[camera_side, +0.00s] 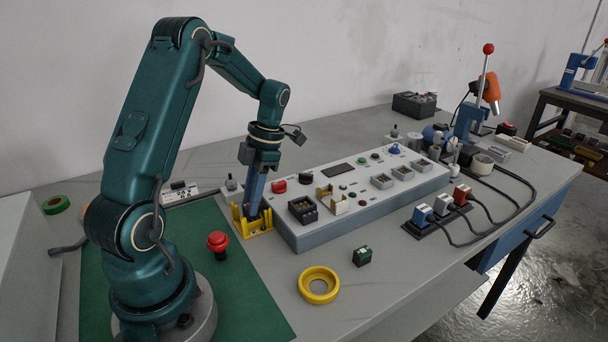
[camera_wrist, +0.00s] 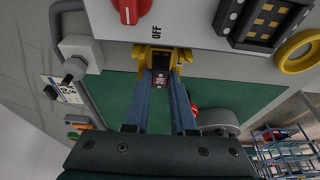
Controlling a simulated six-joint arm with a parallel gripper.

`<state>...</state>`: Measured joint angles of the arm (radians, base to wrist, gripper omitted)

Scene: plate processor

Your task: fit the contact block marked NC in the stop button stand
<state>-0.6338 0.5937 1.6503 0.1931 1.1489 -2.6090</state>
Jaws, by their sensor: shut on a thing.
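My gripper (camera_side: 252,207) points down into the yellow stand (camera_side: 239,223), at the left end of the grey panel. The yellow stand (camera_wrist: 147,54) shows just beyond the fingertips. The block is hidden in the side view, and I cannot tell whether it is seated. A red mushroom button (camera_side: 218,240) stands on the green mat.
The grey panel (camera_side: 300,233) with knobs and sockets lies right of my gripper. A dark block with a green face (camera_side: 362,256) and a yellow ring (camera_side: 319,285) lie on the bench in front. Plugs with cables (camera_side: 443,204) are farther right. The front bench is mostly clear.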

